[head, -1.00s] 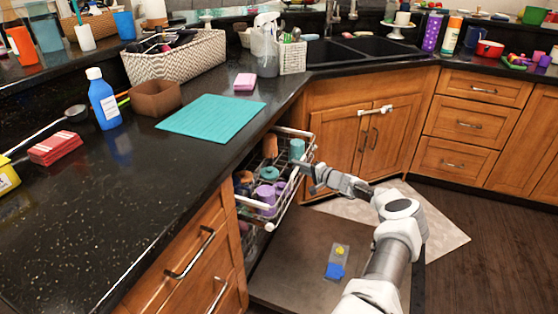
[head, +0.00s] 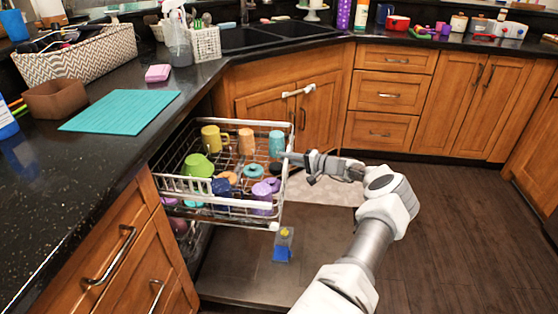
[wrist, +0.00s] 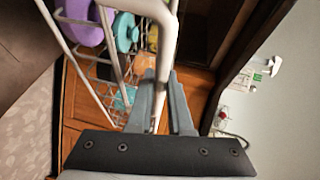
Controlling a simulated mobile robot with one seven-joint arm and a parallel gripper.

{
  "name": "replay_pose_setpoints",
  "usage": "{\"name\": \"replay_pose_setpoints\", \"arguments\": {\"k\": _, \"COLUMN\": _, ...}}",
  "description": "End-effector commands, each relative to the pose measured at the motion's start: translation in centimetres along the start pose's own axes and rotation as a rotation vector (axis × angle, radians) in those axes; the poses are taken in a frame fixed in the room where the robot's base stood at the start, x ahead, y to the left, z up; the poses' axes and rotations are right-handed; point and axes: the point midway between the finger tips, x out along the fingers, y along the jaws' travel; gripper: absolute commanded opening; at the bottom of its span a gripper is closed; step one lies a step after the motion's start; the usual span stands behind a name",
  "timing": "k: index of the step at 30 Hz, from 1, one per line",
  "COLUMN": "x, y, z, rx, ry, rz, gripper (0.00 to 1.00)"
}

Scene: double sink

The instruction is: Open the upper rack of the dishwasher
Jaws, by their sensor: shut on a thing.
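The dishwasher's upper rack (head: 225,205) is a white wire rack, pulled well out from under the counter over the lowered door (head: 225,285). It holds several cups and mugs, among them a yellow mug (head: 213,138), a green cup (head: 197,166) and a purple cup (head: 262,192). My gripper (head: 284,156) is at the rack's right front side in the head view. In the wrist view my gripper (wrist: 160,80) has its two grey fingers around a white rail of the rack (wrist: 163,28), shut on it. The rack's innermost part is hidden under the counter.
A blue and yellow packet (head: 282,248) lies on the lowered door. Wooden cabinets with a white-latched pair of doors (head: 268,105) stand behind the rack. A black counter with a teal mat (head: 120,112) lies to the left. Dark wood floor (head: 465,220) is clear at right.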

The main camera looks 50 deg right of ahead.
Motion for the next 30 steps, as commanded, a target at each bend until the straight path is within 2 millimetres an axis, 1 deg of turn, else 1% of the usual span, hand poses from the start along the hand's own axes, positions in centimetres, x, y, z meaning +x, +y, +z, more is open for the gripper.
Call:
{"name": "replay_pose_setpoints", "arguments": {"k": 6, "x": -0.71, "y": 0.18, "z": -0.41, "rx": 0.000, "ry": 0.004, "rz": 0.001, "gripper": 0.00}}
{"name": "replay_pose_setpoints", "arguments": {"k": 19, "x": -0.81, "y": 0.13, "z": -0.49, "rx": 0.000, "ry": 0.005, "rz": 0.001, "gripper": 0.00}}
{"name": "replay_pose_setpoints", "arguments": {"k": 20, "x": -0.81, "y": 0.13, "z": -0.49, "rx": 0.000, "ry": 0.005, "rz": 0.001, "gripper": 0.23}}
{"name": "replay_pose_setpoints", "arguments": {"k": 21, "x": -0.81, "y": 0.13, "z": -0.49, "rx": 0.000, "ry": 0.005, "rz": 0.001, "gripper": 0.30}}
{"name": "replay_pose_setpoints", "arguments": {"k": 24, "x": -0.78, "y": 0.13, "z": -0.44, "rx": 0.000, "ry": 0.004, "rz": 0.001, "gripper": 0.48}}
{"name": "replay_pose_setpoints", "arguments": {"k": 30, "x": -0.75, "y": 0.13, "z": -0.38, "rx": 0.000, "ry": 0.002, "rz": 0.000, "gripper": 0.48}}
